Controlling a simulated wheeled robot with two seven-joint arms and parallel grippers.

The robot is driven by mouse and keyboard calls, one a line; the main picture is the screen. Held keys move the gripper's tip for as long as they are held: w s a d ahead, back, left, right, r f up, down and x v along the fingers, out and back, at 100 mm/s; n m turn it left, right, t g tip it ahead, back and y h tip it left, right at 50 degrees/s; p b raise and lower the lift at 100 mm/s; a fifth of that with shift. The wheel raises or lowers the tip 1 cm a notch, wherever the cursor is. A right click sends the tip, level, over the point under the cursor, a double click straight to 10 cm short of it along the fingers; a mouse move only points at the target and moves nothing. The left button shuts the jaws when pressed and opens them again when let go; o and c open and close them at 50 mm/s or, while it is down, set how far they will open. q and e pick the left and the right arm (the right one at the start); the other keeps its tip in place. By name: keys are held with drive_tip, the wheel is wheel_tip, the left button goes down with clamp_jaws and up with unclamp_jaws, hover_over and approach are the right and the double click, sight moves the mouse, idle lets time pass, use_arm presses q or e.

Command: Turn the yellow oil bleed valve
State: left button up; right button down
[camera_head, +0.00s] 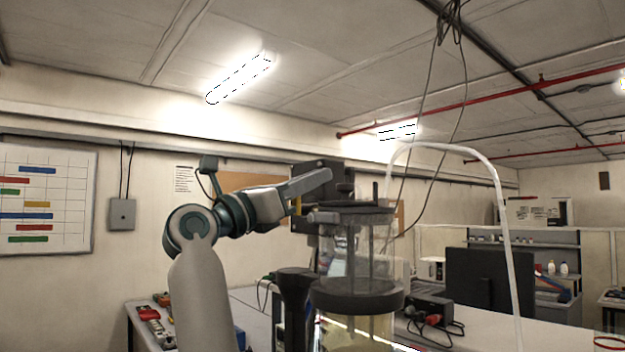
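The sealed cylinder (352,248) stands upright at the middle, a clear tube with a dark lid (352,207) and a dark ring (356,297) around its lower part. Yellowish liquid shows low in it.
A white curved pipe (497,200) arches right of the cylinder. A black box with red knobs and cables (431,309) lies on the bench (490,338). A dark monitor (488,281) stands behind. Tools (152,318) lie on the left bench. Cables hang from the ceiling.

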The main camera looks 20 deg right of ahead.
drive_tip(key=shift+w+a+n+t, duration=0.15)
drive_tip(key=shift+n+t, duration=0.15)
drive_tip(key=shift+n, duration=0.3)
drive_tip(key=w+f+n+t+y, duration=0.1)
drive_tip(key=n+y, duration=0.1)
drive_tip(key=n, duration=0.3)
drive_tip(key=w+a+f+n+t+y, duration=0.1)
drive_tip(key=w+n+t+y, duration=0.1)
drive_tip(key=n, duration=0.4)
drive_tip(key=w+f+n+t+y, duration=0.1)
drive_tip(key=n+y, duration=0.1)
drive_tip(key=n, duration=0.4)
drive_tip(key=shift+w+a+f+y, duration=0.25)
drive_tip(key=shift+w+f+y, duration=0.05)
drive_tip(key=shift+w+f+n+y, duration=0.1)
drive_tip(key=shift+f+n+y, duration=0.35)
drive_tip(key=shift+n, duration=0.65)
drive_tip(key=shift+w+f+n+y, duration=0.15)
drive_tip(key=shift+f+n, duration=0.45)
drive_tip(key=shift+n, duration=0.5)
drive_tip(key=c, duration=1.8)
unclamp_jaws()
drive_tip(key=shift+a, duration=0.1)
